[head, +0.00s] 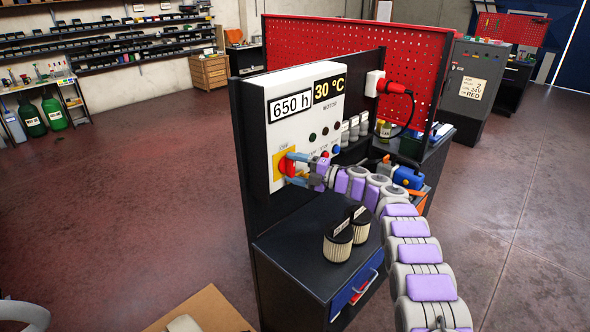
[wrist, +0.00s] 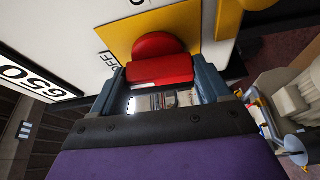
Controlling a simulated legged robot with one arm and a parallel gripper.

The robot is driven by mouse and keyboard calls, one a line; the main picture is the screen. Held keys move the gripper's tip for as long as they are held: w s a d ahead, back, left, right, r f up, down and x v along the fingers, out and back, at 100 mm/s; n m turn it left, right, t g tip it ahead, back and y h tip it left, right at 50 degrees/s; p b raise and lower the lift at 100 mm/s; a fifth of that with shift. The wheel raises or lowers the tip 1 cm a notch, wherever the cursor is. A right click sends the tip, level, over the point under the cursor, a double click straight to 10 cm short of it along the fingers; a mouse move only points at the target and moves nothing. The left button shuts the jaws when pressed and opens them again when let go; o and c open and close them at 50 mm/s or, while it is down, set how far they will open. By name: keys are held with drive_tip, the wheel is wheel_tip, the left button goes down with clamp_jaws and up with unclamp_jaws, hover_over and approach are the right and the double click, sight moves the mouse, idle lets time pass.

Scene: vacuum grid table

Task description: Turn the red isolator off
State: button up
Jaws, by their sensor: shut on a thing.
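The red isolator (head: 286,165) is a red rotary handle on a yellow plate (head: 278,160) at the lower left of a white control panel (head: 262,110). It also shows in the wrist view (wrist: 160,68), with the yellow plate (wrist: 205,20) behind it. My gripper (head: 291,168) reaches the isolator from the right. In the wrist view my gripper's two fingers (wrist: 162,88) stand on either side of the red handle and are shut on it. The word OFF (wrist: 108,60) is printed beside the plate and is partly hidden in the wrist view.
The panel shows a 650 h label (head: 291,106) and a 30 °C label (head: 328,89). Two filters (head: 338,242) stand on the black cabinet top (head: 290,247) below my arm. A red plug (head: 396,88) sits at the panel's upper right. Open floor (head: 130,190) lies to the left.

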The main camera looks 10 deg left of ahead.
drive_tip(key=shift+f+n, duration=0.2)
drive_tip(key=shift+n, duration=0.3)
drive_tip(key=o, duration=1)
drive_tip(key=shift+w, duration=0.1)
drive_tip(key=shift+r, duration=0.1)
drive_tip(key=p+v, duration=0.1)
drive_tip(key=v, duration=0.7)
drive_tip(key=p+v, duration=0.1)
drive_tip(key=v, duration=0.8)
drive_tip(key=shift+d+r, duration=0.15)
drive_tip(key=shift+d, duration=0.1)
